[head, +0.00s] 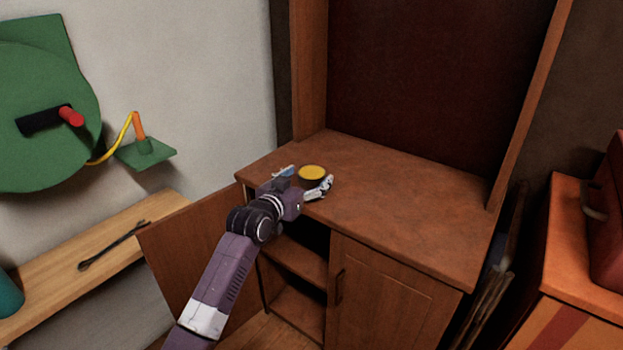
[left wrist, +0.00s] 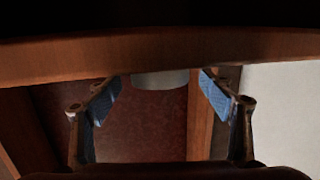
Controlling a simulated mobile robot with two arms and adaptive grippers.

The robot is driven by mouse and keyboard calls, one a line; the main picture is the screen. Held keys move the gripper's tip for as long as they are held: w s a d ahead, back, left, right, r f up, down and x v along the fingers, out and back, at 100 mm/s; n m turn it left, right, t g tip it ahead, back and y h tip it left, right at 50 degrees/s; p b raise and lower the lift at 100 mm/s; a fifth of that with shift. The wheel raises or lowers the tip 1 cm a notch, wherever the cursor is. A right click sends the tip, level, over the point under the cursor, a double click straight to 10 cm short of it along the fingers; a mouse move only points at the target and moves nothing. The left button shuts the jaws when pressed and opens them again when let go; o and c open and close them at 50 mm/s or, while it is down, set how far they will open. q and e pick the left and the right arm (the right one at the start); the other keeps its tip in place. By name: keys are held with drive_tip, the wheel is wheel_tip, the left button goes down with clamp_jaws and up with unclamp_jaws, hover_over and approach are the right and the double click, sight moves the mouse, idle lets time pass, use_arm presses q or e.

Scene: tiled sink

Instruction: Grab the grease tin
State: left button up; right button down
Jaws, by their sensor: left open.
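The grease tin (head: 312,173) is a short round can with a yellow top and a dark side. It sits near the front left edge of the wooden cabinet's top (head: 400,205). My left gripper (head: 303,181) reaches it from the front, with its fingers spread apart on either side of the tin. In the left wrist view the tin's grey side (left wrist: 160,79) shows beyond and between the two blue-padded fingertips of the gripper (left wrist: 160,83), with gaps at both sides. My right gripper is in neither view.
The cabinet's left door (head: 190,245) stands open below my arm, showing shelves; its right door (head: 380,295) is shut. A wooden bench (head: 110,250) with a dark tool (head: 112,247) is at left. The cabinet top right of the tin is clear.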

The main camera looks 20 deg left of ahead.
use_arm(q)
drive_tip(key=shift+c, duration=0.4)
drive_tip(key=c, duration=1.3)
drive_tip(key=shift+r, duration=0.1)
drive_tip(key=shift+c, duration=1)
